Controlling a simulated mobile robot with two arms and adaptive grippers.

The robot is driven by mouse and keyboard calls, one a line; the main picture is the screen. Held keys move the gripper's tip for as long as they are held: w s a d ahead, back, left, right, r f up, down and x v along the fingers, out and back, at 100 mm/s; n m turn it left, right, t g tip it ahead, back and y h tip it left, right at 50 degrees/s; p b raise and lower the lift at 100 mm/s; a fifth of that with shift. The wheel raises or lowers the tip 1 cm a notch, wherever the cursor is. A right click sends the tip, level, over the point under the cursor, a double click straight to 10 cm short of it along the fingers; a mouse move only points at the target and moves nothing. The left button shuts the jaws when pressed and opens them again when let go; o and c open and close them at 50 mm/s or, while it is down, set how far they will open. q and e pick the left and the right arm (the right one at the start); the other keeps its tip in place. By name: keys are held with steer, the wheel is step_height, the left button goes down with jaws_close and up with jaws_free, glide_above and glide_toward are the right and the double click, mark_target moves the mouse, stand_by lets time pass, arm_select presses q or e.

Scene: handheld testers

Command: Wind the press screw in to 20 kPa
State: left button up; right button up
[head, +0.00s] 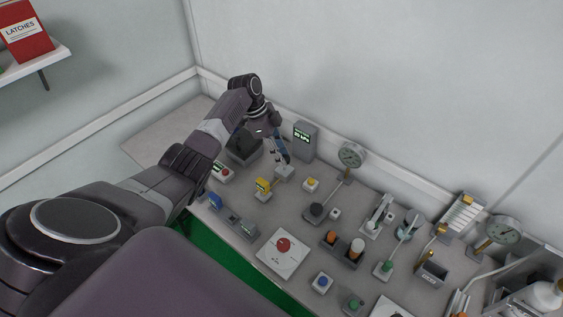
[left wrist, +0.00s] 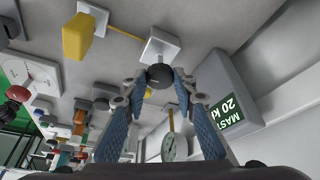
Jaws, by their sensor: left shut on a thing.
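My left gripper (head: 281,150) reaches down at the back left of the bench. In the left wrist view its two blue-padded fingers (left wrist: 160,78) are closed on the dark round knob of the press screw (left wrist: 159,73). The knob sits by a pale square block (left wrist: 160,46), which shows in the head view (head: 284,173) just below the gripper. Beside it stands a grey box with a green-lit display (head: 303,137); the left wrist view shows its readout (left wrist: 232,108) with "MAST" and "20 k", cut off at the edge. My right gripper is not in view.
A round dial gauge (head: 350,155) stands on a stem to the right. A yellow tester (head: 263,186), a blue holder (head: 216,199) and a red-button plate (head: 283,246) are in front. Several small devices crowd the right side. The wall closes off the back.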

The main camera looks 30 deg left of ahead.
arm_select(q)
steer(key=shift+w+r+m+b, duration=0.2)
steer(key=shift+w+m+b, duration=0.05)
steer(key=shift+m+b, duration=0.4)
steer(key=o, duration=1.2)
steer(key=shift+s, duration=0.15)
steer(key=shift+c, duration=0.2)
steer(key=shift+f, duration=0.1)
steer(key=v, duration=1.2)
steer(key=shift+w, duration=0.2)
steer(key=shift+a, duration=0.1)
